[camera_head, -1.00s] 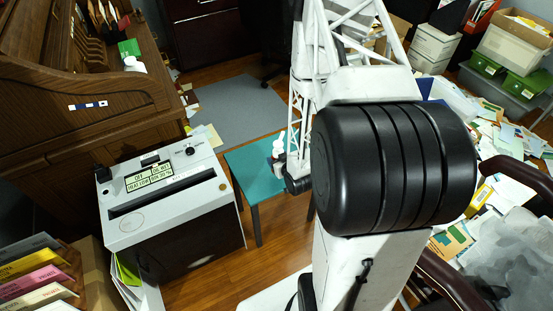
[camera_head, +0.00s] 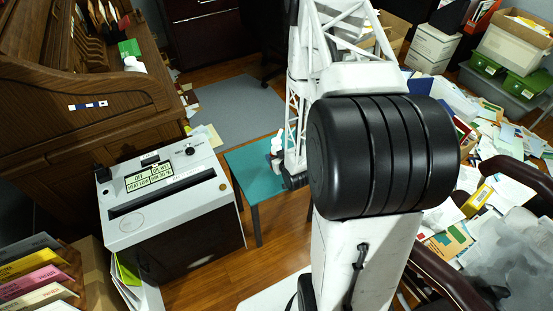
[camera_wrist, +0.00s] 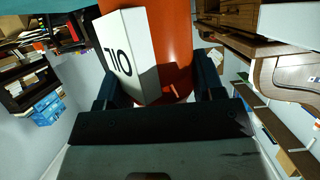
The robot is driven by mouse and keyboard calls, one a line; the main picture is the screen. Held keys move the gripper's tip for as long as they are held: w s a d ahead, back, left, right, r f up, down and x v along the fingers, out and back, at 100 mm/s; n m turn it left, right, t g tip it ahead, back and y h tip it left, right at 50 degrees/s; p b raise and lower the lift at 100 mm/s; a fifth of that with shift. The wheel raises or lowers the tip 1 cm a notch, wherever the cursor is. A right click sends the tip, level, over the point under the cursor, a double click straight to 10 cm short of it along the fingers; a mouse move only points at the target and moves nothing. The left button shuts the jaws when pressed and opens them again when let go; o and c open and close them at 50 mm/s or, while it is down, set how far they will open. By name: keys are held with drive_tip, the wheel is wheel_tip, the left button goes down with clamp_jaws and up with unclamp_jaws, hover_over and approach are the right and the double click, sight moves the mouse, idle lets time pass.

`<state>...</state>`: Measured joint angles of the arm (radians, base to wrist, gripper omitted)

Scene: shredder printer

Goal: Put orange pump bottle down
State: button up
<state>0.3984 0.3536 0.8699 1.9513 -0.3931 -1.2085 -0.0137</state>
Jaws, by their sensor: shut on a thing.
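In the head view the bottle's white pump top (camera_head: 276,145) shows over the teal table (camera_head: 246,167), beside my arm. Its body is mostly hidden there. A corner of the teal surface shows at the top left of the wrist view (camera_wrist: 50,5). I cannot tell whether the bottle's base touches the table.
A white-topped shredder (camera_head: 165,190) stands left of the table. A wooden roll-top desk (camera_head: 90,110) is behind it. Papers and boxes (camera_head: 500,140) cover the right side. The left part of the tabletop looks bare.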

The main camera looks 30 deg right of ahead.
drive_tip(key=shift+f, duration=0.9)
drive_tip(key=shift+f, duration=0.15)
drive_tip(key=o, duration=1.1)
drive_tip(key=shift+s+r, duration=0.1)
drive_tip(key=shift+r, duration=0.1)
drive_tip(key=shift+v, duration=5.95)
